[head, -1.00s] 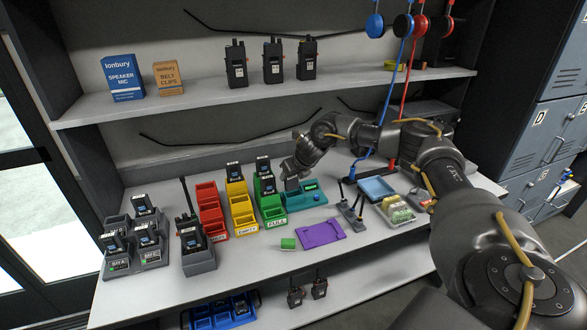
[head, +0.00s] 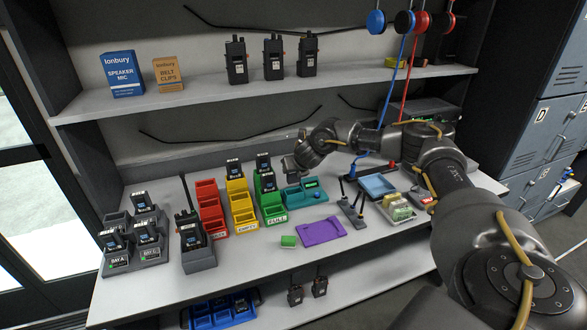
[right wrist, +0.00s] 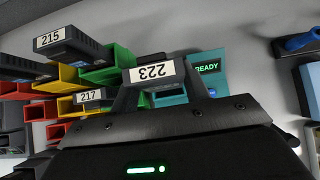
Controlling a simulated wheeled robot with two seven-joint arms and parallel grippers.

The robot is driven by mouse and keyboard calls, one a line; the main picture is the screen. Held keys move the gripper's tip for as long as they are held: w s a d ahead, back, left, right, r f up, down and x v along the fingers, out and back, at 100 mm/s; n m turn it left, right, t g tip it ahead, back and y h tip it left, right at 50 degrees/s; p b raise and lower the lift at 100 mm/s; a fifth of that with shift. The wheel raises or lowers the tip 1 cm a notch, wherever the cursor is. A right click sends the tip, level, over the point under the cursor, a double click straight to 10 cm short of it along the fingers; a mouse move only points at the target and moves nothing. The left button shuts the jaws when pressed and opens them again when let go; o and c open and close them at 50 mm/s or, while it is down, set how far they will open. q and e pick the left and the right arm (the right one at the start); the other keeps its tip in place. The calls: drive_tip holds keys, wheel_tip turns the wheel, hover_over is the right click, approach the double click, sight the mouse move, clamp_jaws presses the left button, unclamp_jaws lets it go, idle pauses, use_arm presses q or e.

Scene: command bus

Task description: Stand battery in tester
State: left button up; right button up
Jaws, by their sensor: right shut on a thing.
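My right gripper (head: 291,166) is raised above the back left of the teal tester (head: 300,195). In the right wrist view it is shut on a dark battery (right wrist: 157,74) with a white label reading 223, upside down in the picture. The tester also shows in that view (right wrist: 207,82), partly behind the battery, with a lit green READY display. In the head view the battery is hard to make out against the gripper. It appears to be above the tester, not in it; its lower end is hidden. My left gripper is out of view.
Red (head: 213,222), yellow (head: 242,214) and green (head: 270,207) bins stand left of the tester, some holding labelled batteries. A blue tray (head: 377,187) is to the right.

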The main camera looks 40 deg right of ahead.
sight(294, 181)
drive_tip(key=shift+f+b, duration=2.35)
drive_tip(key=shift+f, duration=0.55)
drive_tip(key=shift+f+b, duration=0.4)
drive_tip(key=shift+f, duration=0.25)
drive_tip(key=shift+f, duration=0.15)
drive_tip(key=o, duration=1.1)
drive_tip(key=v, duration=1)
drive_tip(key=shift+s+r, duration=0.2)
drive_tip(key=shift+r, duration=0.1)
drive_tip(key=shift+a, duration=0.15)
